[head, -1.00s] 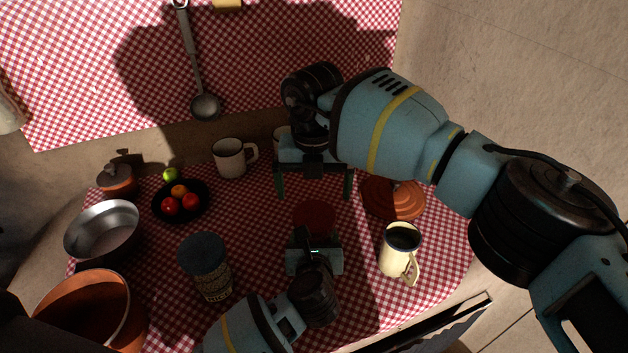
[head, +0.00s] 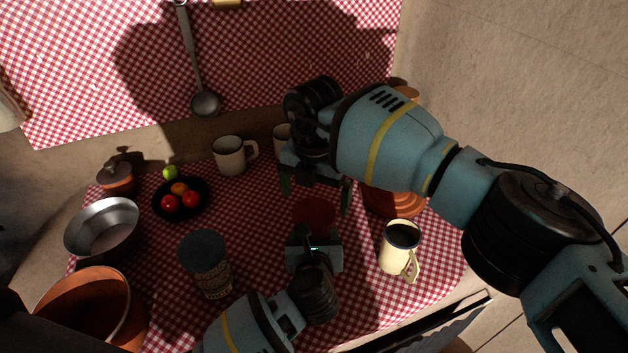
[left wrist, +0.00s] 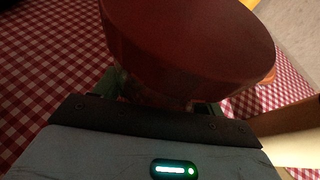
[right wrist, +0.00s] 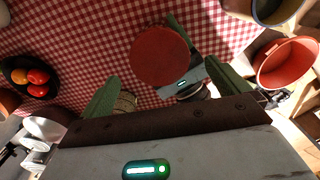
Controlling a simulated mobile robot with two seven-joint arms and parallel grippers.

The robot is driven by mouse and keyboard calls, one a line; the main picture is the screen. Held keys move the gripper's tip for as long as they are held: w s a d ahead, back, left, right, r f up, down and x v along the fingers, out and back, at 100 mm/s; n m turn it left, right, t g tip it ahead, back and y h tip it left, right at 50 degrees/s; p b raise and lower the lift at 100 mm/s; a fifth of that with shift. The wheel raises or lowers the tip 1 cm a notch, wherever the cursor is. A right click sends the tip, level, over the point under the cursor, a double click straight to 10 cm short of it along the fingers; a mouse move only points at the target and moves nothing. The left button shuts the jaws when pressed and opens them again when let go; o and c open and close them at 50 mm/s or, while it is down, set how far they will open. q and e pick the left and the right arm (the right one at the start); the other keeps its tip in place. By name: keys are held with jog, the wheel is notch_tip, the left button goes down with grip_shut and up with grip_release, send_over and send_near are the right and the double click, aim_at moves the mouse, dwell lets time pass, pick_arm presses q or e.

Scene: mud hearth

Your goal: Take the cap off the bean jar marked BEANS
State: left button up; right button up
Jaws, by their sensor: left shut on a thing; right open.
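A jar with a wide dark red cap (head: 315,212) stands on the checked cloth in the middle of the head view. The cap shows large in the left wrist view (left wrist: 188,45) and from above in the right wrist view (right wrist: 158,57). My left gripper (head: 315,240) is shut on the jar's body below the cap. The body is mostly hidden and I cannot read any marking on it. My right gripper (head: 315,195) is open and empty, above and just behind the cap, with its fingers apart. The cap sits on the jar.
A patterned jar with a dark lid (head: 204,250) stands left of my left gripper. A cream mug (head: 398,252) and an orange-brown pot (head: 405,203) stand right. A fruit bowl (head: 160,212), metal bowl (head: 100,230) and enamel mug (head: 229,156) stand left and behind.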

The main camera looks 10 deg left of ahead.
aim_at(314, 212)
jog(key=shift+f, duration=2.1)
jog(key=c, duration=1)
jog(key=n, duration=1.3)
jog(key=shift+n, duration=0.3)
jog(key=o, duration=1)
jog(key=shift+r, duration=0.1)
